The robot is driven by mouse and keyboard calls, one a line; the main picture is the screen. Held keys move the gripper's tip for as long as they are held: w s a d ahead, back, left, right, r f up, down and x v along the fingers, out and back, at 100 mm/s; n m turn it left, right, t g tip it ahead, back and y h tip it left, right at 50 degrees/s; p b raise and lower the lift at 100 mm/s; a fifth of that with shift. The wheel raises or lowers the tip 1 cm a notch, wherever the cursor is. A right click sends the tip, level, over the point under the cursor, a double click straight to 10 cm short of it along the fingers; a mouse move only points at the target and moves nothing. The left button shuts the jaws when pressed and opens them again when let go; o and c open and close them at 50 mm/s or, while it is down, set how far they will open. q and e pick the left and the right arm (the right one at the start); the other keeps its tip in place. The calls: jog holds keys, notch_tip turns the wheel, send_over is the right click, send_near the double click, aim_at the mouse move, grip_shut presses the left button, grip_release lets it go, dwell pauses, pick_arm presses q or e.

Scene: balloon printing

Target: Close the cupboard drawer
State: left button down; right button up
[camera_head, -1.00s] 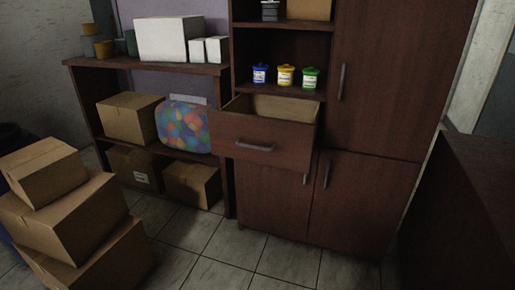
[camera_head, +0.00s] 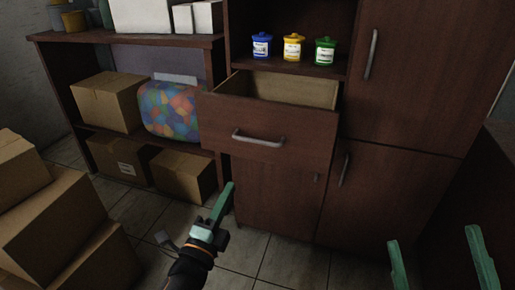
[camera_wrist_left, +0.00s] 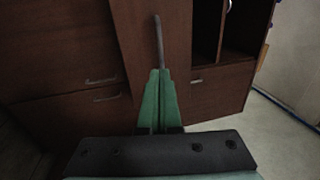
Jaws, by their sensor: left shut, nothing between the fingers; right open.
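The brown wooden cupboard drawer (camera_head: 285,133) is pulled out, and its empty-looking pale interior (camera_head: 290,88) shows from above. A silver bar handle (camera_head: 258,138) is on its front. My left gripper (camera_head: 226,190) is shut and empty, below and in front of the drawer, apart from it. Its closed green fingers also show in the left wrist view (camera_wrist_left: 158,75), in front of dark wooden fronts with handles; I cannot tell if the drawer is there. My right gripper (camera_head: 432,236) is open and empty at the lower right, in front of the cupboard doors.
Blue, yellow and green tubs (camera_head: 293,47) stand on the shelf above the drawer. Stacked cardboard boxes (camera_head: 55,225) stand at the left. A shelf unit (camera_head: 125,42) holds boxes and a colourful bag (camera_head: 168,110). Tiled floor (camera_head: 285,262) lies free between. A dark wooden surface (camera_head: 490,165) is at the right.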

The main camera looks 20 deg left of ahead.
pick_arm(q)
jog(key=w+r+b, duration=0.1)
jog(key=w+r, duration=0.1)
jog(key=w, duration=1.1)
jog(key=shift+w+d+r, duration=0.15)
jog(key=shift+d+r, duration=0.05)
jog(key=shift+r, duration=0.1)
pick_arm(e)
jog(key=shift+s+a+r+n+y, duration=0.1)
jog(key=shift+s+r+n+y, duration=0.25)
jog(key=shift+s+n+y, duration=0.25)
jog(key=shift+s+a+r+n+y, duration=0.1)
jog(key=shift+s+r+n+y, duration=0.3)
jog(key=shift+y, duration=0.3)
jog(key=shift+f, duration=0.1)
